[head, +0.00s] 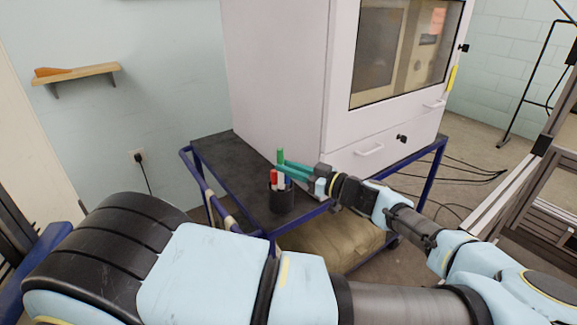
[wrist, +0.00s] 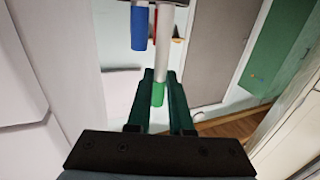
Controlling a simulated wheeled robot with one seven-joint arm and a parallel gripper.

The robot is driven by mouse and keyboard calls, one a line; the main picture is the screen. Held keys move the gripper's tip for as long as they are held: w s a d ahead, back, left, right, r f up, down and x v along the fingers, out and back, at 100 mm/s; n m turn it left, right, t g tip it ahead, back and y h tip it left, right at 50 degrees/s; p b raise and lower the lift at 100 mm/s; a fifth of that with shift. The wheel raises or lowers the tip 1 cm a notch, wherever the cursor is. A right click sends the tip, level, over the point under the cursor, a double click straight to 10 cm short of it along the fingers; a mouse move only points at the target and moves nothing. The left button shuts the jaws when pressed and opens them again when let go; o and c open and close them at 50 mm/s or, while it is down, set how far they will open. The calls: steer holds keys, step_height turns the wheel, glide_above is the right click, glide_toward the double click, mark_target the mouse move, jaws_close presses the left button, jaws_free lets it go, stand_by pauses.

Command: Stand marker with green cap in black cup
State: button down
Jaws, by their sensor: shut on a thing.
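The marker with the green cap (head: 280,155) is upright in the head view, cap up, above the black cup (head: 282,200). My gripper (head: 284,166) has teal fingers and is shut on this marker near its cap. In the wrist view the green cap (wrist: 157,95) is between the fingers of my gripper (wrist: 160,85), and the white marker body (wrist: 165,45) runs to the top edge. The marker's lower end is hidden, so I cannot tell how deep it reaches into the cup.
A red-capped marker (head: 273,176) and a blue-capped marker (wrist: 139,28) stand in the cup, close to the held one. The cup stands near the front edge of a dark cart top (head: 235,175). A large white machine (head: 275,80) rises behind.

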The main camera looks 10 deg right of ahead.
steer(key=shift+f+b, duration=1.6)
steer(key=shift+f, duration=0.35)
steer(key=c, duration=0.7)
jaws_free()
steer(key=shift+c, duration=0.2)
steer(key=b+v, duration=0.3)
steer(key=v, duration=0.8)
steer(key=shift+r, duration=0.1)
